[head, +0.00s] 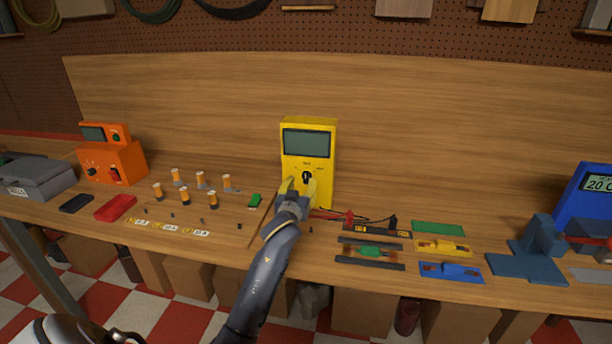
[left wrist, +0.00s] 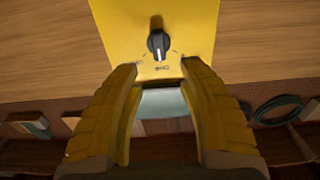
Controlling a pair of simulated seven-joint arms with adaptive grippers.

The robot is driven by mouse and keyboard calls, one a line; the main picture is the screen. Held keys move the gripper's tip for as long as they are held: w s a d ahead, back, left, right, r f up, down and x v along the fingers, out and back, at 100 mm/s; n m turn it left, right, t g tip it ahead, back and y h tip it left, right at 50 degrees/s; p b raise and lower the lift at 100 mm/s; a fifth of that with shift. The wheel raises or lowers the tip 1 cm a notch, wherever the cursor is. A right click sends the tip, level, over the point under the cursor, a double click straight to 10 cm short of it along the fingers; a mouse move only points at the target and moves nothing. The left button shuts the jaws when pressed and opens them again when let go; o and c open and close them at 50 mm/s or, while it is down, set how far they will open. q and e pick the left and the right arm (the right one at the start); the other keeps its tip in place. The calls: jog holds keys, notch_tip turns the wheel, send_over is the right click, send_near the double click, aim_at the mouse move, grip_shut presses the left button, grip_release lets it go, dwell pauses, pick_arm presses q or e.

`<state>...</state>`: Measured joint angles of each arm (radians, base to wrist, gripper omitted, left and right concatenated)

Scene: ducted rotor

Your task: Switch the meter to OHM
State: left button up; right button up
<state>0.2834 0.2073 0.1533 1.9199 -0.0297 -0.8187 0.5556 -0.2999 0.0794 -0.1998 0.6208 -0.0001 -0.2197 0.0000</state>
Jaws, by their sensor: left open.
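The yellow meter (head: 308,150) stands upright on the bench against the wooden back panel. Its grey screen (head: 306,143) looks blank. Its black dial (head: 307,177) sits below the screen. In the left wrist view the dial (left wrist: 158,44) shows a white pointer line aimed toward the screen (left wrist: 163,103), at a small label too blurred to read surely. My left gripper (head: 298,189) is open in front of the meter's lower face. In the left wrist view its yellow fingers (left wrist: 158,68) are spread with nothing between them, apart from the dial. My right gripper is not in view.
Red and black probe leads (head: 350,217) lie right of the meter. Several orange-topped cylinders (head: 185,197) and an orange device (head: 112,158) stand to the left. Coloured plates (head: 443,249), a blue stand (head: 530,255) and a blue device (head: 590,205) are to the right.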

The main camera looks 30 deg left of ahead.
aim_at(306, 175)
pick_arm(q)
jog(key=shift+x, duration=3.55)
grip_shut()
